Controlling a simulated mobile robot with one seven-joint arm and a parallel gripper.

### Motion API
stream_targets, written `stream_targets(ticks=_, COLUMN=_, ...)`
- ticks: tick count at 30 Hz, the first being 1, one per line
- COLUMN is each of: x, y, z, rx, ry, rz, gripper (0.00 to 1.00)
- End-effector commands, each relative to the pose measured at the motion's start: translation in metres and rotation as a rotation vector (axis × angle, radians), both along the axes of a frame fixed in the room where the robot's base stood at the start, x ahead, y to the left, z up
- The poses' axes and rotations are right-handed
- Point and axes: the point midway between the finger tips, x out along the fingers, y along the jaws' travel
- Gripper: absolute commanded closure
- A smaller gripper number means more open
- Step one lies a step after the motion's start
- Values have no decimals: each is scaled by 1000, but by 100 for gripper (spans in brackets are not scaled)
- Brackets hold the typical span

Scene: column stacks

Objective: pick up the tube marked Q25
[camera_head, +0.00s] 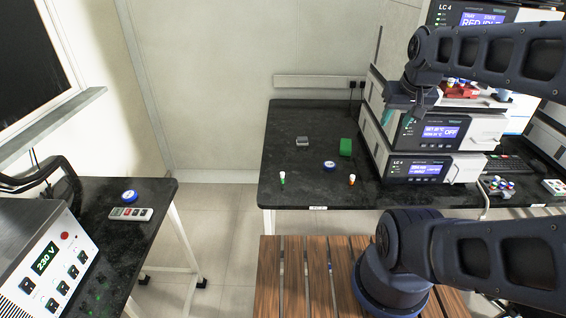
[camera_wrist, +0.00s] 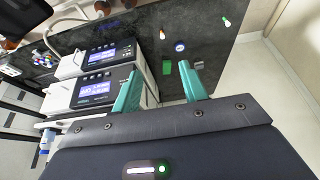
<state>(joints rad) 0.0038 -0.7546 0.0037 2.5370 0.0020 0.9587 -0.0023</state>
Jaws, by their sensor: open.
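Two small white-capped tubes stand on the black bench: a green one (camera_head: 282,179) and an orange one (camera_head: 351,180). In the wrist view they show as the green tube (camera_wrist: 227,22) and the orange tube (camera_wrist: 162,34). No marking is readable, so I cannot tell which is Q25. My gripper (camera_wrist: 160,84) is open, with two teal fingers apart and nothing between them. In the head view my gripper (camera_head: 416,105) hangs in front of the instrument stack, above the bench and well away from both tubes.
The LC 4 instrument stack (camera_head: 415,168) stands right of the tubes, with a red rack (camera_head: 460,90) on top. A green block (camera_head: 346,147), a blue-white disc (camera_head: 329,165) and a grey block (camera_head: 302,141) lie behind the tubes. The bench's left part (camera_head: 285,120) is clear.

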Motion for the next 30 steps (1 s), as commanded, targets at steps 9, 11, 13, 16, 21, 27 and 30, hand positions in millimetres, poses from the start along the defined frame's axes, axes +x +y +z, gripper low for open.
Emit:
stream_targets(ticks=9, x=16, y=6, z=-2, rx=-14, ry=18, rz=47, gripper=57)
stream_targets(ticks=11, x=27, y=9, z=-3, rx=-23, ry=29, rz=80, gripper=57)
stream_targets(ticks=13, x=41, y=16, z=-7, rx=-36, ry=45, rz=126, gripper=57)
stream_targets(ticks=16, x=63, y=25, z=-12, rx=-55, ry=66, rz=194, gripper=57)
stream_targets(ticks=21, x=98, y=45, z=-26, rx=-86, ry=102, rz=310, gripper=57)
stream_targets(ticks=27, x=138, y=72, z=-48, rx=-120, ry=140, rz=449, gripper=57)
stream_targets(ticks=30, x=156, y=87, z=-62, rx=-136, ry=161, rz=519, gripper=57)
